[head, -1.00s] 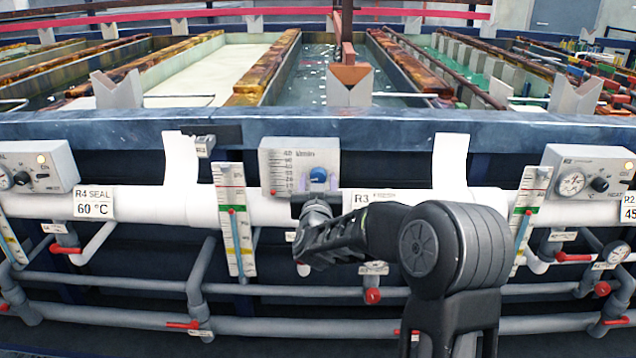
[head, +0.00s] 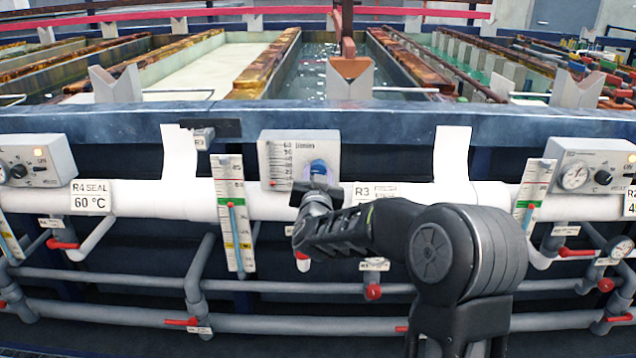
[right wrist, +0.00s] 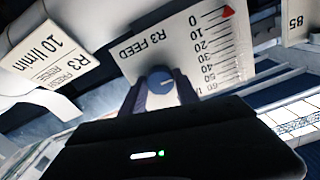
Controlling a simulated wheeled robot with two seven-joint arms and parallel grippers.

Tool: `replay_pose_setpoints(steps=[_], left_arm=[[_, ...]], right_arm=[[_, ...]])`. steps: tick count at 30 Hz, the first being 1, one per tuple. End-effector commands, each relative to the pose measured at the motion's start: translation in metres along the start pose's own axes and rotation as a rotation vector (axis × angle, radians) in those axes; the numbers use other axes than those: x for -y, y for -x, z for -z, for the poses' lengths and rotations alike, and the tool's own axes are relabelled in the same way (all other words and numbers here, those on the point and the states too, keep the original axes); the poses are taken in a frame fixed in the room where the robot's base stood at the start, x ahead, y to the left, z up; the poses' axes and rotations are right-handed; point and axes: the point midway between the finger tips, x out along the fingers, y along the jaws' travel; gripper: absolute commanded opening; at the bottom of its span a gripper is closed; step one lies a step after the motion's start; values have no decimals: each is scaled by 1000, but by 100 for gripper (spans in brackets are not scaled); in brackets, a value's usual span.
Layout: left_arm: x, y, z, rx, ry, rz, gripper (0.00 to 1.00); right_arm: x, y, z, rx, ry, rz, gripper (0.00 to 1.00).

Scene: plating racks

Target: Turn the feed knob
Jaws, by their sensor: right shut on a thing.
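The feed knob (head: 318,168) is a small blue round knob on the grey-white R3 FEED panel (head: 276,150) in the head view. It also shows in the right wrist view (right wrist: 160,82), with a pale mark on its face. The panel's scale runs from 0 to 60, and a red pointer (right wrist: 227,12) sits near 0. My right gripper (head: 316,186) reaches up to the panel from below. In the right wrist view its two fingers (right wrist: 160,95) are shut on the knob, one on each side. My left gripper is not in view.
A white pipe (head: 262,206) runs below the panel, with an R3 label (head: 374,192) on it. A gauge strip (head: 232,215) stands to the left. Red-handled valves and grey pipes lie below. Another control box (head: 592,166) is at the right. Tanks lie behind the blue rim.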

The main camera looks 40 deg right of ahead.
Motion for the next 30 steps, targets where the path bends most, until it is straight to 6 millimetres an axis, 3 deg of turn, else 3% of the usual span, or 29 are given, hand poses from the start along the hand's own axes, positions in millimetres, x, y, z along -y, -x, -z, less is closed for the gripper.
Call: replay_pose_setpoints(steps=[1, 3, 13, 14, 21, 30], left_arm=[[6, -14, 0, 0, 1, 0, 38], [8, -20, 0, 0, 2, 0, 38], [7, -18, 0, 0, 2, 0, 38], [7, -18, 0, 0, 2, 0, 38], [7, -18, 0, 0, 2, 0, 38], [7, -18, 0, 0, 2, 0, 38]], right_arm=[[-2, 0, -6, -5, -55, 0, 0], [-1, 0, -5, -3, -122, 0, 0], [1, 0, 0, -1, -169, 0, 0], [0, 0, 0, -1, -168, 0, 38], [0, 0, 0, -1, -167, 0, 58], [1, 2, 0, -1, -167, 0, 58]])
